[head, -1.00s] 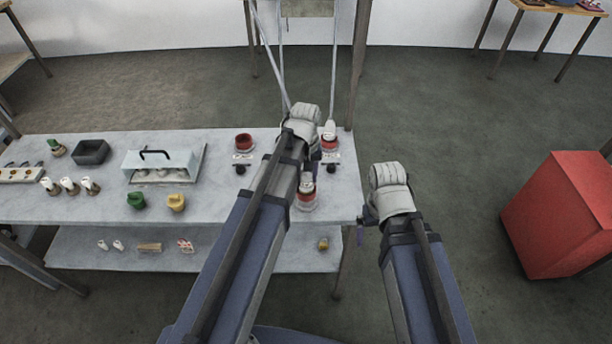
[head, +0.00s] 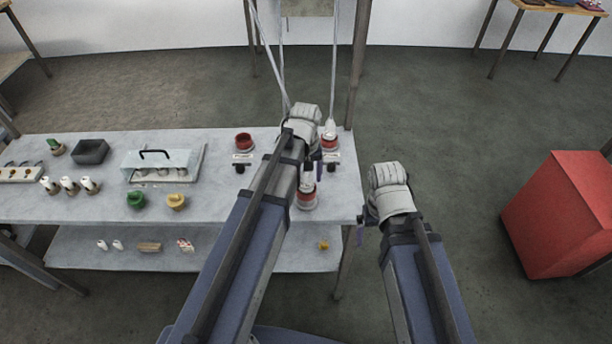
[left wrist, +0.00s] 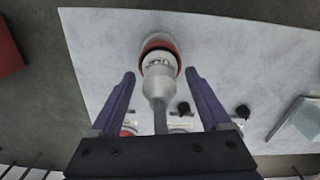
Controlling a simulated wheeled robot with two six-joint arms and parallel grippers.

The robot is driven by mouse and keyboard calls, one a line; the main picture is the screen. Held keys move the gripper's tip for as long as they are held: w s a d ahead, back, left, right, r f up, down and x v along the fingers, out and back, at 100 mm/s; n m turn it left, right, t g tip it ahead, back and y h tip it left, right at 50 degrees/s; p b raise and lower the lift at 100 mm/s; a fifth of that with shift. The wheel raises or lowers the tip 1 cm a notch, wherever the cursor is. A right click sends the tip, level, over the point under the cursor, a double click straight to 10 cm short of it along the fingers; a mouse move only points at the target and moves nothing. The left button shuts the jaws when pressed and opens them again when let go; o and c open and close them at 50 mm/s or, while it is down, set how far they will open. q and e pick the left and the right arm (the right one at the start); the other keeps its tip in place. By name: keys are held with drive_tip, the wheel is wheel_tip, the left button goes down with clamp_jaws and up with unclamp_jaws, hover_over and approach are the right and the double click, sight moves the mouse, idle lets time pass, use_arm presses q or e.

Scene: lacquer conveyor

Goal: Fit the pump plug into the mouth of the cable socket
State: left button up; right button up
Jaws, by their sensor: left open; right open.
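A white plug (head: 307,184) stands in a red-ringed socket (head: 306,203) at the bench's front right. In the left wrist view the plug (left wrist: 157,85) points into the red ring (left wrist: 160,42); how deep it sits is unclear. My left gripper (head: 309,172) is open, with its purple fingers on either side of the plug and gaps visible in the wrist view. Another white plug with a cable (head: 330,127) stands at a red socket (head: 329,143) behind. A third red socket (head: 244,141) looks empty. I cannot tell which is the pump or cable one. My right gripper (head: 361,228) is open and empty, off the bench's right edge.
Thin cables hang from above. A red cabinet (head: 560,215) stands at right.

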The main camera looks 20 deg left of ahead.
use_arm(q)
wheel_tip(320, 180, up, 8)
drive_tip(key=p, duration=0.7)
drive_tip(key=shift+f, duration=0.2)
drive_tip(key=shift+f, duration=0.25)
wheel_tip(320, 180, down, 8)
drive_tip(key=b, duration=0.8)
drive_tip(key=shift+r, duration=0.1)
drive_tip(key=shift+r+p, duration=0.35)
drive_tip(key=shift+r, duration=0.05)
